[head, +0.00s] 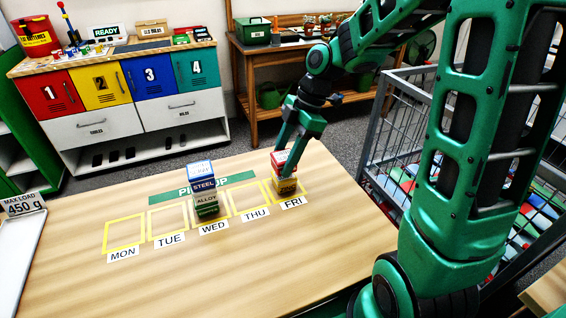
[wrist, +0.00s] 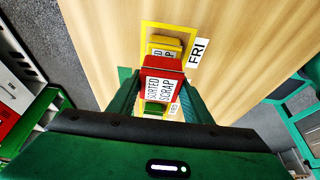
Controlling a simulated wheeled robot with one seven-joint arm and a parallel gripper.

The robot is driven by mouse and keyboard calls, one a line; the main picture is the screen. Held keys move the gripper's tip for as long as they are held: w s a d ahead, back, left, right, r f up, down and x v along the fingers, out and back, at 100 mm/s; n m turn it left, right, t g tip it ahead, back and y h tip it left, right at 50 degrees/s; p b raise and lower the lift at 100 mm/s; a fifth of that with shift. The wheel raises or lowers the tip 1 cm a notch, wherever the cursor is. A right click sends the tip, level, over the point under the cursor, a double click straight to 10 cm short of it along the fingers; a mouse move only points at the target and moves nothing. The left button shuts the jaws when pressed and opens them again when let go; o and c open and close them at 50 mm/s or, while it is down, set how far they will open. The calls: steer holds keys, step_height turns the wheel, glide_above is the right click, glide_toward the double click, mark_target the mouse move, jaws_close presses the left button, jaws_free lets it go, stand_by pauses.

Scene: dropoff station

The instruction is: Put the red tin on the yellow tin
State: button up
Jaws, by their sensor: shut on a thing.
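My gripper (wrist: 158,95) is shut on the red tin (wrist: 162,66), whose label reads "SORTED SCRAP" in the wrist view. In the head view the red tin (head: 280,157) sits directly above the yellow tin (head: 286,187). The yellow tin stands in the FRI square on the table; its top edge (wrist: 165,44) shows beyond the red tin in the wrist view. The red tin looks roughly lined up over the yellow one. I cannot tell whether the two touch.
A stack with a blue STEEL tin (head: 203,180) on a green ALLOY tin (head: 207,206) stands in the WED square. The MON (head: 123,248), TUE and THU squares are empty. A white tray (head: 22,245) marked 450 g lies at the left. A wire cart (head: 385,150) stands at the right.

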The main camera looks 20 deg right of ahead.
steer(key=shift+f, duration=0.95)
steer(key=o, duration=1.2)
steer(key=v, duration=1.2)
steer(key=s+d+f+m+h, duration=0.2)
steer(key=s+d+m, duration=0.4)
steer(key=s+m, duration=0.6)
steer(key=s+d+f+m+h, duration=0.2)
steer(key=s+d+f+m, duration=0.2)
steer(key=s+d+m, duration=0.3)
steer(key=s+m, duration=0.5)
steer(key=shift+s, duration=0.2)
